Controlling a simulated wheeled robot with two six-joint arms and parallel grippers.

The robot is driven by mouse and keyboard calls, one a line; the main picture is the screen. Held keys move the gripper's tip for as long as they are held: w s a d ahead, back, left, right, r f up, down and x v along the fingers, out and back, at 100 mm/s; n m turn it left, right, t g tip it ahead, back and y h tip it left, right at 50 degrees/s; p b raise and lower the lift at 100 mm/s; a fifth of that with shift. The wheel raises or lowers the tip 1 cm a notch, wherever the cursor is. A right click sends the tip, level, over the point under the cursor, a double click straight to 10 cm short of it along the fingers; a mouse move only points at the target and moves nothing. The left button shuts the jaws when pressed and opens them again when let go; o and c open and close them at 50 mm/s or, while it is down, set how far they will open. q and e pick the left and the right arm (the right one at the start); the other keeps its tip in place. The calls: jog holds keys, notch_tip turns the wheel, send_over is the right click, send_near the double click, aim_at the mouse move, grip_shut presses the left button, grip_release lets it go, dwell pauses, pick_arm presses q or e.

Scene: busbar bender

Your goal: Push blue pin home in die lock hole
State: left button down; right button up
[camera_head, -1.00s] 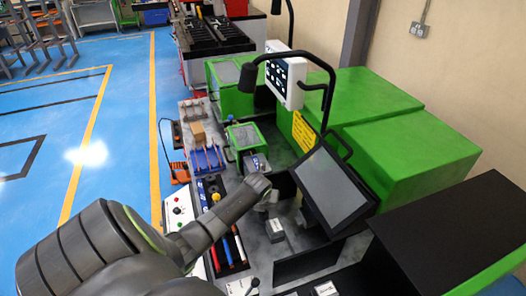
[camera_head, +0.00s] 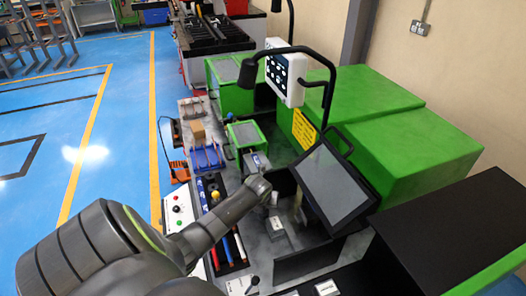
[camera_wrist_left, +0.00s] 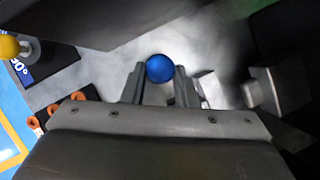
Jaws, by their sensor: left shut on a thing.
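The blue pin shows as a round blue head (camera_wrist_left: 160,68) in the left wrist view. It sits between the two fingertips of my left gripper (camera_wrist_left: 160,80), which is shut on it. The pin's shaft and the die lock hole are hidden from this view, so I cannot tell how deep the pin sits. In the head view my left arm reaches in from the lower left, and its wrist end is over the grey machine bed, left of the tilted screen (camera_head: 333,184). The blue pin cannot be made out there. My right gripper is not in view.
A grey block (camera_wrist_left: 264,90) stands right of the fingers in the left wrist view. A yellow knob (camera_wrist_left: 9,46) is at its upper left. In the head view, a small green machine (camera_head: 245,134) and a blue rack (camera_head: 206,158) stand beyond my wrist; green cabinets (camera_head: 408,155) are at right.

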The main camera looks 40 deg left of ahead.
pick_arm(q)
jog(key=shift+f+b, duration=0.45)
jog(key=shift+f, duration=0.4)
jog(key=c, duration=1.1)
grip_release()
jog(key=shift+o, duration=0.2)
jog(key=b+v, duration=0.1)
jog(key=v, duration=1.6)
jog(key=shift+s+r, duration=0.1)
